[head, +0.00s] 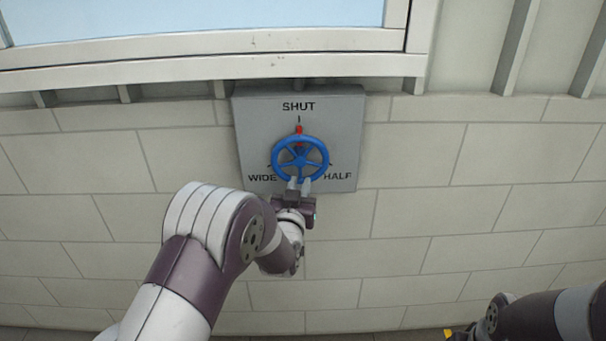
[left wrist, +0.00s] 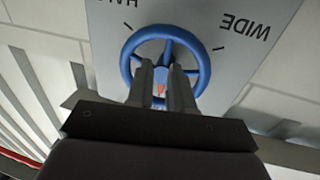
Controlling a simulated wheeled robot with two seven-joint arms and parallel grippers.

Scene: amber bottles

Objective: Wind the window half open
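The blue handwheel (head: 322,152) sits on a grey wall panel (head: 258,125) marked SHUT at the top, WIDE at lower left and HALF at lower right. Its red pointer (head: 299,133) points up at the SHUT mark. My left gripper (head: 299,184) is at the wheel's lower edge with its fingers apart. In the left wrist view, the fingers (left wrist: 163,75) reach over the wheel (left wrist: 205,75), with a gap between them; whether they touch it I cannot tell. The fingers hide part of the rim. The window (head: 200,62) is at upper left.
A pale block wall (head: 450,200) surrounds the panel, with free room around it. The window's frame overhangs just above the panel. Upright ribs (head: 515,45) stand at upper right. My right arm shows at the lower right corner, away from the panel.

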